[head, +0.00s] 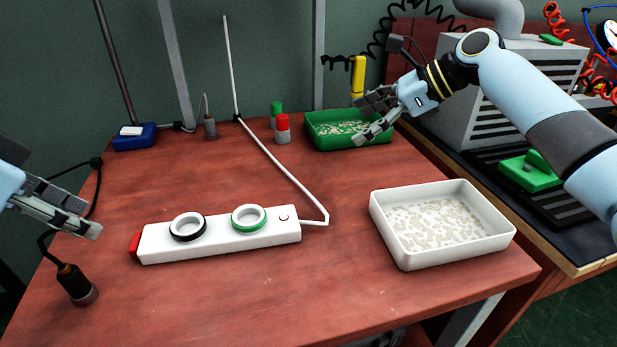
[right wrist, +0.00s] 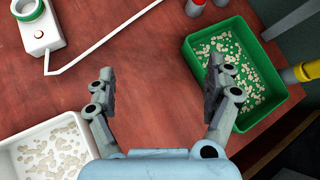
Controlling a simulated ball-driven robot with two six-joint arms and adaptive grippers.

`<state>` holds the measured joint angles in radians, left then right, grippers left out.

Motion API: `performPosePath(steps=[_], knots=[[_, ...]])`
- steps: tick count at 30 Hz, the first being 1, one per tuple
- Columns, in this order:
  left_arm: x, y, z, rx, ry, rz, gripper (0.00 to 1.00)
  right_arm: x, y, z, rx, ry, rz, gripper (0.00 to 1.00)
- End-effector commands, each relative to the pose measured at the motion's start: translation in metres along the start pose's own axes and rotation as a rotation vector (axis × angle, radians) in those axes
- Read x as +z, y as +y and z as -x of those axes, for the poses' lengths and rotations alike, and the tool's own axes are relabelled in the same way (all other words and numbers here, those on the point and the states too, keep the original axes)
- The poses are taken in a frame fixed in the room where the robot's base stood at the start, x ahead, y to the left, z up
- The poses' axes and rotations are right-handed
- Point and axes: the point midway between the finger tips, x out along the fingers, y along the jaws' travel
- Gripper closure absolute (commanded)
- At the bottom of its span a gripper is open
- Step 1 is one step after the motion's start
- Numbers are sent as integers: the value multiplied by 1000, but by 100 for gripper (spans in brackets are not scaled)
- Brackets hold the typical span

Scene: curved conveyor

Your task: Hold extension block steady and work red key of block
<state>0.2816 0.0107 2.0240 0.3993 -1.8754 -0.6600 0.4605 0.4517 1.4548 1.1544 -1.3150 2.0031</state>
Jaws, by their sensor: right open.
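The white extension block (head: 220,246) lies on the red table, left of the middle. Its red key (head: 134,244) shows at its left end. Two round sockets sit on top, one black-rimmed (head: 187,238) and one green-rimmed (head: 249,227), with a small round button (head: 284,217) near the right end. Part of the block (right wrist: 40,33) also shows in the right wrist view. My left gripper (head: 92,230) is at the left picture edge, apart from the block; its jaw gap is unclear. My right gripper (head: 368,118) is open and empty near the green tray, also in the right wrist view (right wrist: 160,72).
A white tray (head: 400,259) of pale pieces stands at the table's right, a green tray (head: 318,141) behind. A white cord (head: 290,177) runs back from the block. A dark plug (head: 76,285) stands front left; red and green-topped cylinders (head: 282,130) stand at the back.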

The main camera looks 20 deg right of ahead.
Motion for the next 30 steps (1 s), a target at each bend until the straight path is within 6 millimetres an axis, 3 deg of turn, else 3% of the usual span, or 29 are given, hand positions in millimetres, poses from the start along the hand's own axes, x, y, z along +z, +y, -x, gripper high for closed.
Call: performPosePath(steps=[1, 3, 6, 10, 13, 19, 30], knots=[[0, 0, 0, 0, 0, 0, 62, 3, 29, -16, 75, -37, 6, 13], [0, 0, 0, 0, 0, 0, 62, 8, 66, -33, 174, -91, 24, 13], [0, 0, 0, 0, 0, 0, 62, 17, 113, -50, 293, -171, 48, 13], [0, 0, 0, 0, 0, 0, 62, 27, 156, -60, 398, -258, 73, 13], [0, 0, 0, 0, 0, 0, 62, 32, 174, -62, 441, -300, 86, 13], [0, 0, 0, 0, 0, 0, 62, 39, 189, -76, 462, -324, 91, 13], [0, 0, 0, 0, 0, 0, 62, 59, 219, -133, 460, -322, 91, 13]])
